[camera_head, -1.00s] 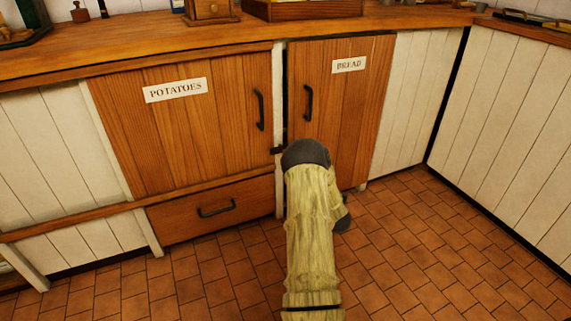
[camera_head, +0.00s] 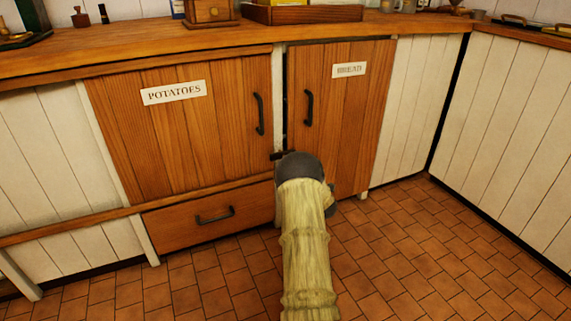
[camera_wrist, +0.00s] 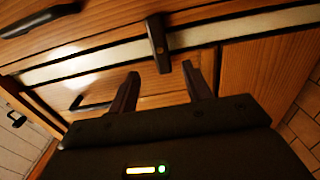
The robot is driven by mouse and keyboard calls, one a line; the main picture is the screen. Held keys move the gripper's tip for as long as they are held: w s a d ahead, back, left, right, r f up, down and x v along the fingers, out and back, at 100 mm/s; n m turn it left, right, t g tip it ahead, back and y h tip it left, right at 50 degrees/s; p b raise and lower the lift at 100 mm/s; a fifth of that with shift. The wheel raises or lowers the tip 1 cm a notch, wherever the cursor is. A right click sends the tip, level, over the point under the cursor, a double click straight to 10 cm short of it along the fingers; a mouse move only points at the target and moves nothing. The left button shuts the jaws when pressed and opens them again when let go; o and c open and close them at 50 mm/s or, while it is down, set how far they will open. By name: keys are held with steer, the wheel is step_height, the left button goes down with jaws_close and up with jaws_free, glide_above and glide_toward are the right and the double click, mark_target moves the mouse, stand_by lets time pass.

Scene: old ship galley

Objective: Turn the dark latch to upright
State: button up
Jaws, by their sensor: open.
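The dark latch (camera_head: 277,155) sits on the narrow white post between the potatoes door and the bread door. In the wrist view the latch (camera_wrist: 157,45) is a dark bar lying crosswise over the pale strip, so it appears level rather than upright. My gripper (camera_wrist: 160,71) is open and empty. Its two dark fingers point at the latch, with the latch's near end between the fingertips in the picture; I cannot tell whether they touch. In the head view my arm hides the fingers and part of the latch.
The potatoes door (camera_head: 205,135) and bread door (camera_head: 345,120) are shut, each with a dark handle. A drawer (camera_head: 180,222) with a handle lies below the potatoes door. The wooden counter (camera_head: 150,50) runs above. The tiled floor (camera_head: 420,250) is clear at right.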

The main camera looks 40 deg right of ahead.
steer(key=b+x, duration=0.3)
steer(key=x, duration=0.5)
steer(key=shift+w+b, duration=0.35)
steer(key=shift+w, duration=0.05)
steer(key=shift+d, duration=0.1)
steer(key=c, duration=1)
